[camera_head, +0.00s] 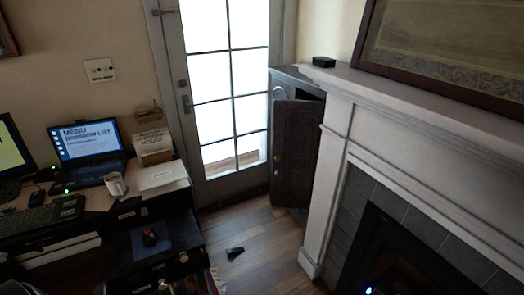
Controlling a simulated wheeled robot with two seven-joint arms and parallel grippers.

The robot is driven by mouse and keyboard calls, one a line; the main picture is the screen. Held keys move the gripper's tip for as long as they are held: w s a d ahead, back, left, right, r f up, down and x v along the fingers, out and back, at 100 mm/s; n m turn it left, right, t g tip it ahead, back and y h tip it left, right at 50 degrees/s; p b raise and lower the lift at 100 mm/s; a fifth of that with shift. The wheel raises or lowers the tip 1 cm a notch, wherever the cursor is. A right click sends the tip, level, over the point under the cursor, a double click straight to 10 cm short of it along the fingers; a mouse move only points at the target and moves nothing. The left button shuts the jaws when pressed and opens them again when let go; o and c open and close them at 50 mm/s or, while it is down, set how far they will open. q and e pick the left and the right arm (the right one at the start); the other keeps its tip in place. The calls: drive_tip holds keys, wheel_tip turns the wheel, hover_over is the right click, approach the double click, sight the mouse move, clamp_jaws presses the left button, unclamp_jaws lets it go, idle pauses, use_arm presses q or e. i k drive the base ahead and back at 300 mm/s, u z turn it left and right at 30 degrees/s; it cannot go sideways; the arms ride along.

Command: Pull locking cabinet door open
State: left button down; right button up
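A dark grey locking cabinet (284,76) stands in the corner between the glazed door and the fireplace. Its dark panelled door (299,150) faces me and appears swung out from the body, with a dark gap above its top edge. A small knob or lock (278,160) shows near the door's left edge. The fireplace surround hides the cabinet's right side. Neither of my grippers can be made out in the head view, and nothing is seen touching the cabinet.
The white fireplace mantel (430,110) fills the right side. A desk (120,205) with a laptop (88,147), mug (115,184) and mouse (150,238) stands at left. A small black object (235,252) lies on the wood floor (260,232), which is otherwise fairly clear before the cabinet.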

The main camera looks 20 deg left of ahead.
sight(297, 132)
drive_tip(key=u, duration=0.6)
drive_tip(key=i, duration=0.55)
drive_tip(key=u, duration=0.55)
drive_tip(key=i, duration=0.75)
drive_tip(key=z, duration=0.3)
